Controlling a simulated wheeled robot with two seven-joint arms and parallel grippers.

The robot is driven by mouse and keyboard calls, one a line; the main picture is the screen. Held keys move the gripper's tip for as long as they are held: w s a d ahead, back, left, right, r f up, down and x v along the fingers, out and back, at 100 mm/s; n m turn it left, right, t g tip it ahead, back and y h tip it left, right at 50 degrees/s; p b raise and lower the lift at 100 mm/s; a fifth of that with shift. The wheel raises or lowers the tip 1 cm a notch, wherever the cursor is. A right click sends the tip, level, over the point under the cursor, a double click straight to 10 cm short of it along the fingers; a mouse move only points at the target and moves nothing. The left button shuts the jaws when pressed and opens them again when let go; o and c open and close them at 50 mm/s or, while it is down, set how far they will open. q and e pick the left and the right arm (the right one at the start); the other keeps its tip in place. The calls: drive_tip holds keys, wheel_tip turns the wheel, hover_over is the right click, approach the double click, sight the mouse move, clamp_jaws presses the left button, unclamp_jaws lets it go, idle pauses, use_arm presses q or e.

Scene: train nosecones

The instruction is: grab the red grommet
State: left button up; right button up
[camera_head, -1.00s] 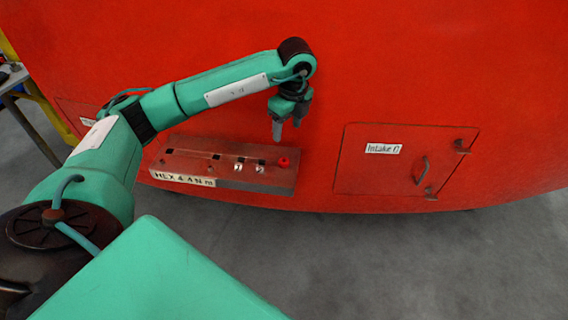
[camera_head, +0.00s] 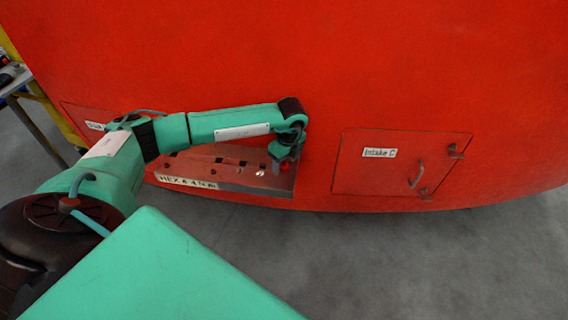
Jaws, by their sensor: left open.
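The red grommet (camera_head: 284,167) sits at the right end of a reddish-brown ledge panel (camera_head: 228,180) on the front of the red nosecone. My left gripper (camera_head: 282,164) points down right at the grommet, with its fingers around or just beside it. The gripper is open, and its fingers partly hide the grommet. I cannot tell whether they touch it. My right gripper is not in view.
The ledge panel has a row of small square slots and a label (camera_head: 186,182) at its left. To the right is a hatch (camera_head: 392,162) marked "Intake" with a handle. A table edge (camera_head: 15,80) and yellow frame stand at the far left. Grey floor lies below.

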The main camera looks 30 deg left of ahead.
use_arm(q)
drive_tip(key=shift+f, duration=0.3)
drive_tip(key=c, duration=1.1)
drive_tip(key=shift+o, duration=0.2)
drive_tip(key=shift+r, duration=0.1)
